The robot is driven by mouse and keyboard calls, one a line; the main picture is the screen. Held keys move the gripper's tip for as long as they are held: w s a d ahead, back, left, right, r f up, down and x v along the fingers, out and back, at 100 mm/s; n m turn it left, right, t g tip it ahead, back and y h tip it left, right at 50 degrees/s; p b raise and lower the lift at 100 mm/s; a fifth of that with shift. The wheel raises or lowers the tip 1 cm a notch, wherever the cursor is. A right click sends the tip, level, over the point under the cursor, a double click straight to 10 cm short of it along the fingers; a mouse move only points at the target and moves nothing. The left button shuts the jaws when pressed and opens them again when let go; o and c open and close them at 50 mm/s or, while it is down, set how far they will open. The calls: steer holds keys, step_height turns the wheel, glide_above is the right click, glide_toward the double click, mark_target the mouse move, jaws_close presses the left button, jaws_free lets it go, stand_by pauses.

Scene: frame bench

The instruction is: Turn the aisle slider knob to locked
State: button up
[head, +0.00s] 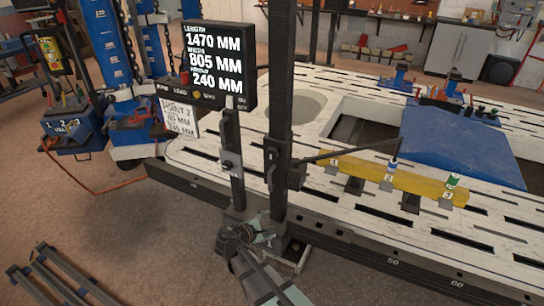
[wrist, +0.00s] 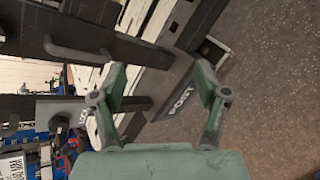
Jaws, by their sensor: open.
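My gripper (wrist: 158,75) is open in the wrist view, its two green-and-grey fingers apart with no object held. In the head view my gripper (head: 242,238) is low at the bench's front edge, by the foot of the dark upright post (head: 281,110). A dark bar-like part (wrist: 132,103) shows beside and behind the left finger in the wrist view; I cannot tell for sure that it is the aisle slider knob. A small plate with partly hidden lettering (wrist: 83,118) lies left of it. A dark plate with white lettering (wrist: 180,98) shows between the fingers. The knob's setting cannot be read.
The slotted white bench (head: 340,215) fills the right, with a yellow bar (head: 400,182) and blue cover (head: 465,145) on it. A display (head: 215,65) hangs left of the post. Dark rails (head: 60,285) lie on the floor at lower left; floor between is clear.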

steer(key=w+a+r+n+t, duration=0.2)
steer(key=a+r+n, duration=0.1)
steer(key=r, duration=0.2)
steer(key=w+a+r+n+t, duration=0.2)
steer(key=w+a+r, duration=0.1)
steer(key=r, duration=0.2)
steer(key=n+t, duration=0.3)
steer(key=n, duration=0.3)
glide_toward(270, 156)
steer(key=p+x, duration=0.3)
steer(key=x, duration=0.7)
steer(key=shift+w+d+r, duration=0.1)
steer(key=shift+w+d, duration=0.1)
steer(key=shift+w, duration=0.1)
steer(key=c, duration=1.2)
